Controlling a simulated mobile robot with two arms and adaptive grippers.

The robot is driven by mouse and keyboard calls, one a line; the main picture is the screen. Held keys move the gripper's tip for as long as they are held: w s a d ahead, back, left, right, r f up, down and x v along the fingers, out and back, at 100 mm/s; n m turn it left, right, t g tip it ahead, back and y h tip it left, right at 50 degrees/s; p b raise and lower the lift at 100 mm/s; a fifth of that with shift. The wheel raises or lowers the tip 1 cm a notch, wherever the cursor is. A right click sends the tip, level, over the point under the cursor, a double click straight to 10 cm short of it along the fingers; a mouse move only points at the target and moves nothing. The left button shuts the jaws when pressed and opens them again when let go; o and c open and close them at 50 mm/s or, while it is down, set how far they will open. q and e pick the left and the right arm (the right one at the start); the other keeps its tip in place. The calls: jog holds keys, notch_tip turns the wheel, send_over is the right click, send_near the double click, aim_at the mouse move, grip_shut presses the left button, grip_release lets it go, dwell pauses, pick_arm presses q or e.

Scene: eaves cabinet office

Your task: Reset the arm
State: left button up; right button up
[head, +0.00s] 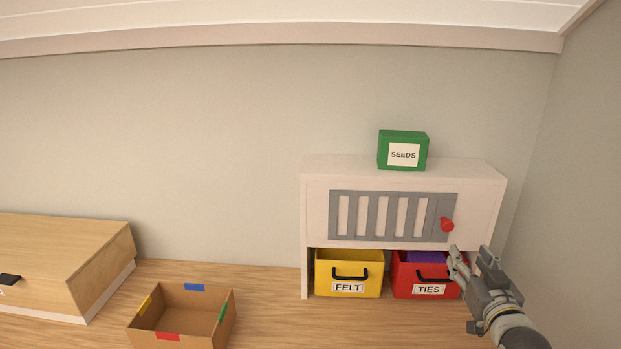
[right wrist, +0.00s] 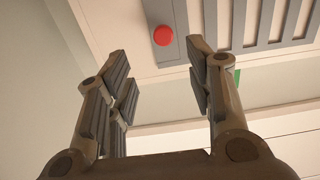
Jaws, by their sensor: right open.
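My right gripper (head: 474,262) is open and empty in front of the red TIES bin, at the right side of the white cabinet (head: 480,195). In the right wrist view its two fingers (right wrist: 165,85) stand apart with nothing between them. The cabinet's red knob (head: 447,224) is just above and left of the gripper; it also shows in the right wrist view (right wrist: 163,35) beyond the fingertips. My left gripper is not in either view.
A yellow FELT bin (head: 348,272) and a red TIES bin (head: 425,275) holding something purple sit under the cabinet. A green SEEDS box (head: 403,150) stands on top. An open cardboard box (head: 180,313) and a wooden chest (head: 65,260) are left. A sloped ceiling edge (head: 300,40) hangs above.

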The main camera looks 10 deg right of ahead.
jog(key=s+a+f+n+g+y, duration=0.1)
jog(key=s+a+f+g, duration=0.2)
jog(key=s+a+f, duration=0.2)
jog(key=s+a+f+n+g+y, duration=0.1)
jog(key=s+a+f+g, duration=0.2)
jog(key=f, duration=0.6)
jog(key=s+a+f+n+g+y, duration=0.1)
jog(key=s+a+f+g, duration=0.2)
jog(key=s+a+f, duration=0.4)
jog(key=shift+s+a+f, duration=0.15)
jog(key=shift+s+a, duration=0.4)
jog(key=shift+s, duration=0.1)
jog(key=s+a+f+n+g+y, duration=0.1)
jog(key=s+a+f+g, duration=0.15)
jog(key=s, duration=0.45)
jog(key=s+a+f+n+g, duration=0.1)
jog(key=s+a+f+g, duration=0.15)
jog(key=s, duration=0.35)
notch_tip(320, 180, down, 28)
jog(key=s+a+g+b, duration=0.1)
jog(key=s+b, duration=0.1)
jog(key=b, duration=0.1)
jog(key=s+d+f+g+b, duration=0.1)
jog(key=s+d+f+b, duration=0.1)
jog(key=s+f, duration=1.5)
notch_tip(320, 180, down, 3)
jog(key=shift+d+f+b, duration=0.15)
jog(key=shift+d+b, duration=0.25)
jog(key=shift+b, duration=0.4)
jog(key=shift+s, duration=0.1)
